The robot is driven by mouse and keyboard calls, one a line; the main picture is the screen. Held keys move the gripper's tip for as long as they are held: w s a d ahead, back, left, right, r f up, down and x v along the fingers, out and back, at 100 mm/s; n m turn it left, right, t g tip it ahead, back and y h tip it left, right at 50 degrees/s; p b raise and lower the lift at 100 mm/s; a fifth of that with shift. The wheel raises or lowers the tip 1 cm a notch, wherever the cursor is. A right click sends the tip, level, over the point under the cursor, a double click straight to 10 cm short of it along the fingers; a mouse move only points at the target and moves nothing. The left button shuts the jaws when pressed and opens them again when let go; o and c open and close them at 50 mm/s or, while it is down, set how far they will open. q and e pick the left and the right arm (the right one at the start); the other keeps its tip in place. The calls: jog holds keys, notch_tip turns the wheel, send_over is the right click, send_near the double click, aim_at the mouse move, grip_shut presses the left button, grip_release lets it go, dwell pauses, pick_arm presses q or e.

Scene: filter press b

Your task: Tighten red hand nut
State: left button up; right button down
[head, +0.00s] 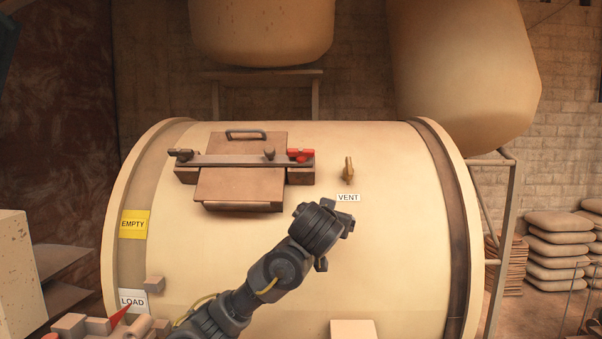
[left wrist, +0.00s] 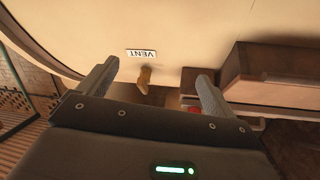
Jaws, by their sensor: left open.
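The red hand nut (head: 300,154) sits at the right end of the clamp bar (head: 235,160) across the drum's hatch (head: 240,184). In the left wrist view the red nut (left wrist: 194,110) is small and partly hidden beside the right-hand finger. My left gripper (head: 338,215) is in front of the drum, below and to the right of the nut, just under the VENT label. Its two fingers (left wrist: 157,72) are apart with nothing between them. The gripper is apart from the nut. My right gripper is not in view.
A brass vent handle (head: 348,169) stands out from the drum right of the nut. A brown hand nut (head: 180,154) is at the bar's left end. The hatch has a grey handle (head: 246,134). Small blocks lie at the lower left. The drum's right face (head: 405,230) is clear.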

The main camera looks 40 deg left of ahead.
aim_at(301, 149)
pick_arm(q)
jog(key=s+a+r+n+y, duration=0.2)
jog(key=a+r, duration=0.1)
jog(key=r, duration=0.5)
jog(key=s+a+r+n+y, duration=0.1)
jog(key=s+a+r+n, duration=0.15)
jog(key=r, duration=0.45)
jog(key=shift+m+t, duration=0.3)
jog(key=shift+m, duration=0.05)
jog(key=p+x, duration=0.6)
jog(key=x, duration=0.4)
jog(key=shift+w+a+r+p, duration=0.1)
jog(key=shift+w+a+p, duration=0.1)
jog(key=shift+w+p, duration=0.1)
jog(key=shift+w+a, duration=0.15)
jog(key=shift+c, duration=0.3)
